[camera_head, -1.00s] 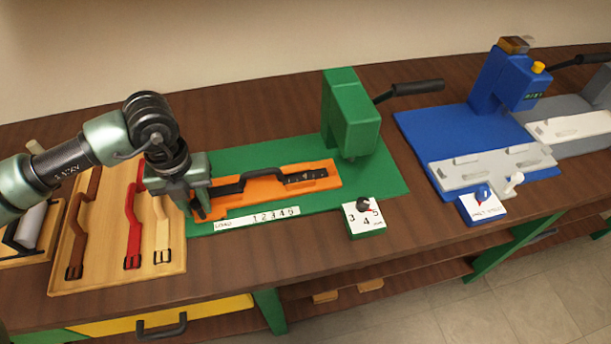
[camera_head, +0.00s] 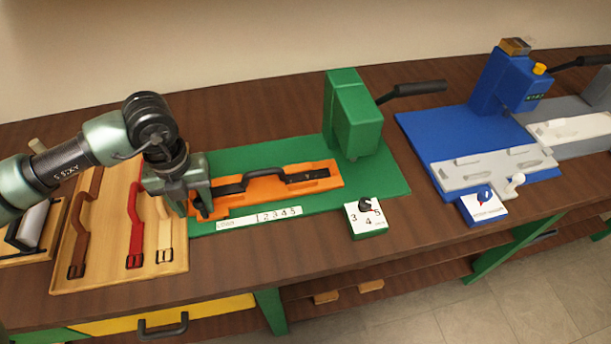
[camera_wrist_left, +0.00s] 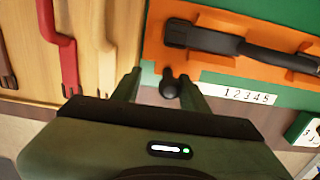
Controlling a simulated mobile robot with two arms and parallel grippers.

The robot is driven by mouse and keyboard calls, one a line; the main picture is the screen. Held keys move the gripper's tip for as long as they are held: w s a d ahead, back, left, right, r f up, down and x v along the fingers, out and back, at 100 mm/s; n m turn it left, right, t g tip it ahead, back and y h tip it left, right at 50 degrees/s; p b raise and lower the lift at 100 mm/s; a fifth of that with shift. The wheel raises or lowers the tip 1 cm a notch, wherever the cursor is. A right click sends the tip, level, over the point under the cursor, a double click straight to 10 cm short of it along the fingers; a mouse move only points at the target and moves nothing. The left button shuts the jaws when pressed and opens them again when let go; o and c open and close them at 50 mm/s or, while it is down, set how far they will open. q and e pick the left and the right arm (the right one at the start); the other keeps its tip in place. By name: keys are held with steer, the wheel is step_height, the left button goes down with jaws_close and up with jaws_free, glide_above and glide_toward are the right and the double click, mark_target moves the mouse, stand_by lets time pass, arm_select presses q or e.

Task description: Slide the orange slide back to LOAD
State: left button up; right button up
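The orange slide (camera_head: 235,205) lies on the green base plate (camera_head: 385,185), with a black strap-like part (camera_head: 250,180) in it. A white scale strip (camera_head: 258,218) marked LOAD and 1 to 5 runs along its front. My left gripper (camera_head: 196,212) is at the slide's left end and hides part of it. In the left wrist view, its two fingers stand apart on either side of a small black knob (camera_wrist_left: 168,84) by the slide's near left corner. The knob is nearer the right finger; I cannot tell whether they touch. My right gripper is not in view.
A wooden tray (camera_head: 110,270) with brown, red and cream straps lies just left of the plate. A green press (camera_head: 353,115) stands over the slide's right end. A dial block (camera_head: 367,222) sits at the front right. A blue station (camera_head: 440,130) is farther right.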

arm_select(q)
steer(key=shift+r, duration=0.15)
steer(key=shift+r+p, duration=1.85)
steer(key=shift+r, duration=1.05)
steer(key=shift+d, duration=0.1)
